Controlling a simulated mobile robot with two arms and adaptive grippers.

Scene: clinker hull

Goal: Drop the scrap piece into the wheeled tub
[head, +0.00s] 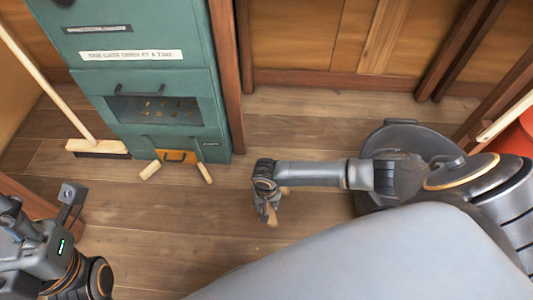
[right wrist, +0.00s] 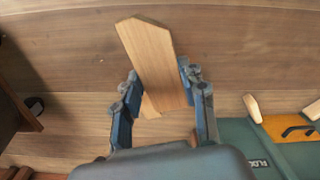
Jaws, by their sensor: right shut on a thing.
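The scrap piece (right wrist: 152,55) is a flat pale wooden offcut with a pointed end. My right gripper (right wrist: 160,84) is shut on it, with a finger on each side. In the head view my right gripper (head: 267,207) hangs over the floor at the middle, and only a bit of the scrap piece (head: 272,218) shows below it. The wheeled tub (head: 398,124) is a round dark grey vessel at the right. My right arm covers much of its opening, and its wheels are hidden. My left arm shows at the lower left; its fingers cannot be made out.
A green cabinet (head: 150,75) with labels and a window stands at the upper left. Two wooden pegs (head: 150,170) and an orange panel (head: 176,157) are at its foot. A broom (head: 97,148) leans beside it. Plank floor between the cabinet and the tub is clear. An orange object (head: 516,137) is at far right.

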